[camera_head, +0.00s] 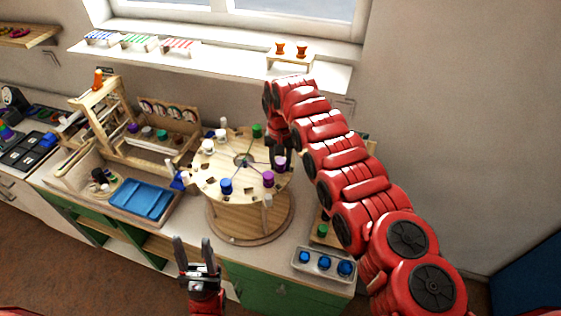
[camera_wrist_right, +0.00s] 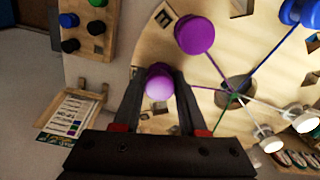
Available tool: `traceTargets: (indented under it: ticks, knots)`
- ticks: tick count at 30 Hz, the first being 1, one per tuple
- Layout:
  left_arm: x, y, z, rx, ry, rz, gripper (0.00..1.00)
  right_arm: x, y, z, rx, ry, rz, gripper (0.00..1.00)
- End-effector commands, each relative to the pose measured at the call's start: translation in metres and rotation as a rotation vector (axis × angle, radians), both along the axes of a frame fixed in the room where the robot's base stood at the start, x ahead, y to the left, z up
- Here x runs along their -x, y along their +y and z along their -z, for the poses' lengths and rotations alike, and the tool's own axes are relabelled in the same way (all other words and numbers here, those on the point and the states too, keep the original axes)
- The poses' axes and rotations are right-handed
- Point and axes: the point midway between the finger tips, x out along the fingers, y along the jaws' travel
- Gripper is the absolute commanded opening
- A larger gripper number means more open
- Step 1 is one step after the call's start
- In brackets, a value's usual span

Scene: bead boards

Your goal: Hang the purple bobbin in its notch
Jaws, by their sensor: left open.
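A light purple bobbin (camera_wrist_right: 160,82) sits between the fingertips of my right gripper (camera_wrist_right: 160,88), which touch it on both sides. In the head view this bobbin (camera_head: 280,163) shows below my right gripper (camera_head: 278,140), at the right rim of the round wooden board (camera_head: 215,172). A darker purple bobbin (camera_head: 268,178) stands at the board's rim just beside it; it also shows in the right wrist view (camera_wrist_right: 195,35). A thread runs from the hub (camera_wrist_right: 236,90) toward my right gripper. Whether the light purple bobbin is seated in a notch is hidden. My left gripper (camera_head: 196,252) is open and empty, in front of the counter.
Blue (camera_head: 226,186), green (camera_head: 257,131) and white bobbins stand around the board's rim. A tray of blue bobbins (camera_head: 324,276) lies at the front right. A blue tray (camera_head: 145,198) and a wooden frame (camera_head: 100,95) stand to the left. My right arm covers the counter's right part.

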Motion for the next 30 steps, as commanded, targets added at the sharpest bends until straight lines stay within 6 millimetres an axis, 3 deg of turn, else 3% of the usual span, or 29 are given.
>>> traceTargets:
  ticks: [1,5,17,20,27,30]
  knots:
    - [0.000,0.000,0.000,0.000,0.000,0.000,0.50,0.000,0.000,0.001,0.000,0.000,0.000,0.48]
    - [0.000,0.000,0.000,0.000,0.000,0.000,0.50,0.000,0.000,0.000,0.000,0.000,0.000,0.71]
    - [0.000,0.000,0.002,0.000,0.000,0.000,0.50,-0.001,0.000,-0.005,-0.001,-0.001,0.001,0.71]
    - [0.000,0.000,0.014,0.000,0.000,0.000,0.50,-0.001,-0.001,-0.019,-0.001,-0.003,0.001,0.71]
    - [0.000,0.000,0.041,0.000,0.000,0.000,0.50,0.001,0.003,-0.076,-0.004,-0.002,-0.002,0.71]
    - [0.000,0.000,0.027,0.000,0.000,0.000,0.50,0.001,0.003,-0.093,0.000,0.001,-0.003,0.71]
